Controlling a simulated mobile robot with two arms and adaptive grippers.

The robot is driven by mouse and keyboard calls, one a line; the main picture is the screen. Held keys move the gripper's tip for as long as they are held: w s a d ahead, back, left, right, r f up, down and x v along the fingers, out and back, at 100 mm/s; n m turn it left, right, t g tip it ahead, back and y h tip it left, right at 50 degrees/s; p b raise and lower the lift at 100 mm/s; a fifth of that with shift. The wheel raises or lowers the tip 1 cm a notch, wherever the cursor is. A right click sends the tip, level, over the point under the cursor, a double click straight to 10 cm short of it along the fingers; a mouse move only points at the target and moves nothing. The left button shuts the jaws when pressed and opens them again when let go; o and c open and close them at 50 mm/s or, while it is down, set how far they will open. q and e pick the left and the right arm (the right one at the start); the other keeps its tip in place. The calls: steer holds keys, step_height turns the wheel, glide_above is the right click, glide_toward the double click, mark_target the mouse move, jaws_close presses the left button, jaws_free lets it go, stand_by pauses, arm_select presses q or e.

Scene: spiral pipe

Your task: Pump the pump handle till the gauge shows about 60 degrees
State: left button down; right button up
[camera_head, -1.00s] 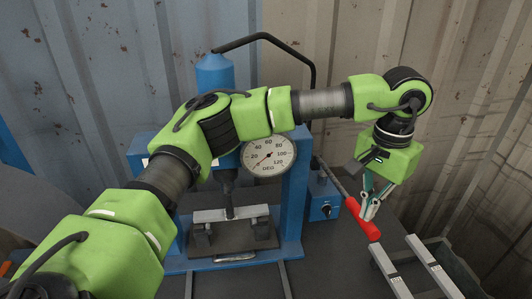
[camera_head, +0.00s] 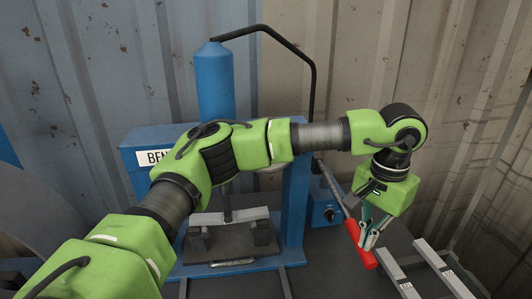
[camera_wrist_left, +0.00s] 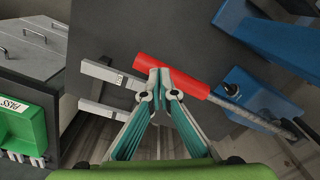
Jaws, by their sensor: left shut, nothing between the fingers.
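The pump handle is a grey rod with a red grip (camera_head: 359,245), angled down to the right of the blue press (camera_head: 297,205). My left gripper (camera_head: 369,240) is shut with nothing between its fingers. Its closed fingertips are at the red grip, seeming to rest against it from above. The left wrist view shows the fingertips (camera_wrist_left: 160,72) overlapping the red grip (camera_wrist_left: 172,76); exact contact cannot be told. The gauge (camera_head: 271,178) is almost wholly hidden behind my left forearm, so its needle cannot be read. My right gripper is not in view.
A blue box with a knob (camera_head: 325,213) stands beside the press. A metal bar (camera_head: 250,214) lies across the supports under the ram. Pale square bars (camera_head: 396,275) lie right of the handle. The wrist view shows a green bin marked PASS (camera_wrist_left: 22,133).

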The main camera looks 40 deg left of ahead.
arm_select(q)
steer(key=shift+f, duration=0.1)
step_height(320, 180, up, 18)
steer(key=w+a+p, duration=0.2)
steer(key=p, duration=1.1)
steer(key=shift+w+a+r, duration=0.2)
steer(key=shift+r, duration=0.05)
steer(key=shift+f, duration=0.1)
